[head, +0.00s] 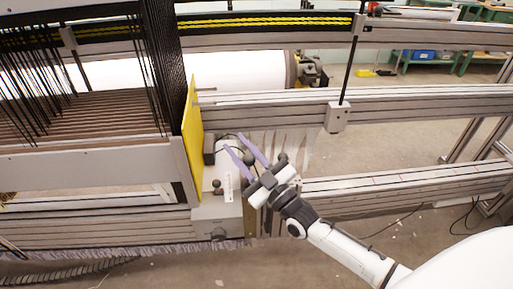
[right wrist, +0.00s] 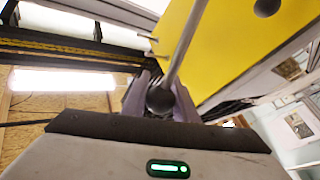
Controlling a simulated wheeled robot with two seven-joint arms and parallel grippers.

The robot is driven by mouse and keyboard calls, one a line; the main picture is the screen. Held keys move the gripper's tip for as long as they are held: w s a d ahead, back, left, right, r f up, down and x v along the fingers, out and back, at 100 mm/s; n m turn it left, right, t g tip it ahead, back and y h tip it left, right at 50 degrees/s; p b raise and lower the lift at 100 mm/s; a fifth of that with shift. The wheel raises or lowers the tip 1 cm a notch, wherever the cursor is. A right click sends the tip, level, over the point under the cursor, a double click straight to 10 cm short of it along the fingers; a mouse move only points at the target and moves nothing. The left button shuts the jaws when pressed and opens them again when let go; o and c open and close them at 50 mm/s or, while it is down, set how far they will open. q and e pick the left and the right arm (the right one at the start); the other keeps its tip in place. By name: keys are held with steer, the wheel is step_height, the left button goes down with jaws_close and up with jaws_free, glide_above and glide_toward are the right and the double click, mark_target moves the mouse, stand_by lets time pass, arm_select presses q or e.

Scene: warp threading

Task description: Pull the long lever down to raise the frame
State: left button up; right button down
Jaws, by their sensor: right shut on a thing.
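The long lever is a grey metal rod with a black ball knob (right wrist: 160,98); its rod (right wrist: 187,45) runs up past the yellow panel (right wrist: 230,40) in the right wrist view. My right gripper (head: 234,142) has its two purple fingers on either side of the knob (head: 249,159) and is shut on it. The lever's rod is hard to make out in the head view. The frame (head: 80,165), with many thin black heddles, stands at the left beside the yellow panel (head: 193,140). My left gripper is not in view.
A second black knob (head: 216,184) sits on the pale machine box (head: 218,208) close by. Grey beams (head: 420,105) run across to the right, with an upright black rod (head: 350,70). Concrete floor (head: 400,150) lies open at the right.

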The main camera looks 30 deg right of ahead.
arm_select(q)
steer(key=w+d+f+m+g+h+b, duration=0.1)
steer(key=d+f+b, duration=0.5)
steer(key=b, duration=1)
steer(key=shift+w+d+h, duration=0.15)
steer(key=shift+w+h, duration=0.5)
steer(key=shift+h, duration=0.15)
arm_select(e)
steer(key=s+a+f+n+t+y, duration=0.1)
steer(key=s+a+f+n+y, duration=0.1)
steer(key=s+f+n+y, duration=0.2)
steer(key=s+a+f+n+t+y, duration=0.1)
steer(key=s+a+f+n+y, duration=0.2)
steer(key=s+f, duration=0.5)
steer(key=shift+s+a+f+n+y, duration=0.2)
steer(key=shift+s+a+n+y, duration=0.2)
steer(key=shift+n+y, duration=0.55)
steer(key=shift+s, duration=0.1)
steer(key=c, duration=1.4)
jaws_free()
steer(key=shift+c, duration=0.2)
steer(key=shift+d, duration=0.15)
